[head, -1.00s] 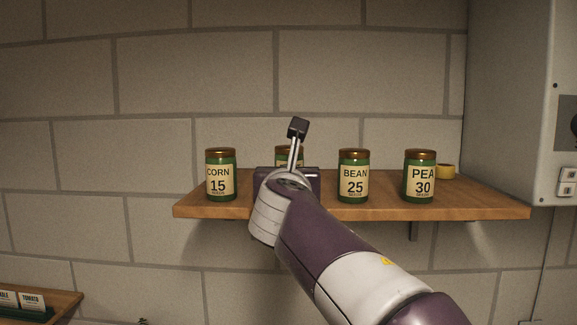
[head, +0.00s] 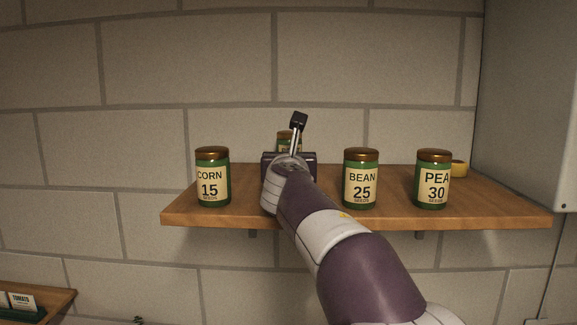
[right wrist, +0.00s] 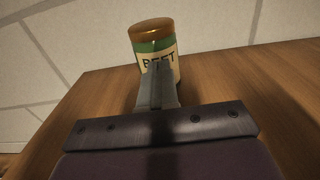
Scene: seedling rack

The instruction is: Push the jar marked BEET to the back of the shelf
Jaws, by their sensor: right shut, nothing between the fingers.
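The BEET jar (right wrist: 153,48), green with a brown-gold lid and cream label, stands upright at the back part of the shelf in the right wrist view. In the head view only its upper part (head: 284,139) shows behind my right gripper. My right gripper (right wrist: 158,80) is shut and empty, its fingertips in front of the lower label, at or very near the jar; contact cannot be told for sure. The wooden shelf (head: 400,215) is fixed to the wall. Whether the jar touches the wall is hidden. My left gripper is not in view.
The CORN jar (head: 212,178) stands left of my right arm, and the BEAN jar (head: 360,180) and PEA jar (head: 433,180) stand to its right, all nearer the front edge. A grey cabinet (head: 525,100) borders the right.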

